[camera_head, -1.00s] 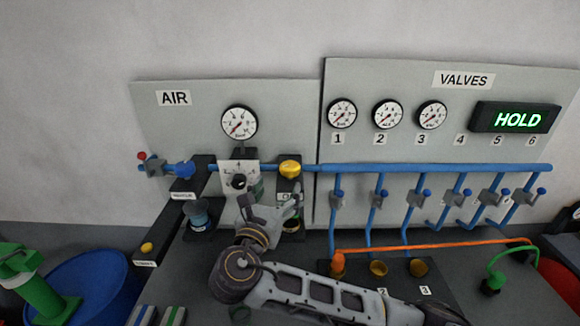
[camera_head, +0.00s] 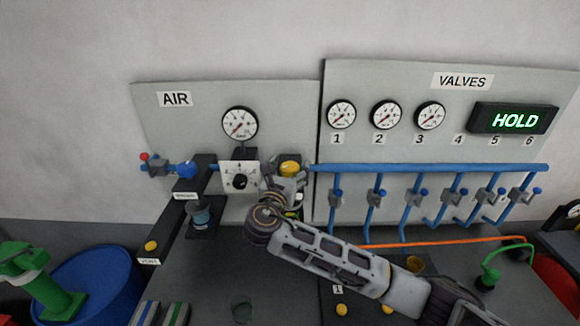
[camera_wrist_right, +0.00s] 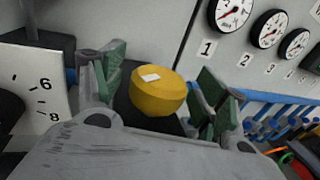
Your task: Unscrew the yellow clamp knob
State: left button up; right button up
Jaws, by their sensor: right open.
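The yellow clamp knob (camera_head: 290,168) sits on a dark block at the right end of the AIR panel. In the right wrist view the yellow knob (camera_wrist_right: 158,92) is a rounded dome with a small white mark on top. My right gripper (camera_head: 287,178) is at the knob, its arm coming in from the lower right. In the wrist view the green-padded fingers of my right gripper (camera_wrist_right: 160,95) stand open on either side of the knob, with gaps between pads and knob. The gripper hides the lower part of the knob's block. My left gripper is not in view.
A dial plate (camera_head: 239,177) stands just left of the knob, below a round gauge (camera_head: 239,123). A blue pipe (camera_head: 430,168) with several valves runs to the right. An orange hose (camera_head: 440,242) crosses the bench. A blue drum (camera_head: 100,285) is at lower left.

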jog(key=shift+w, duration=0.15)
jog(key=c, duration=1.1)
jog(key=shift+o, duration=0.2)
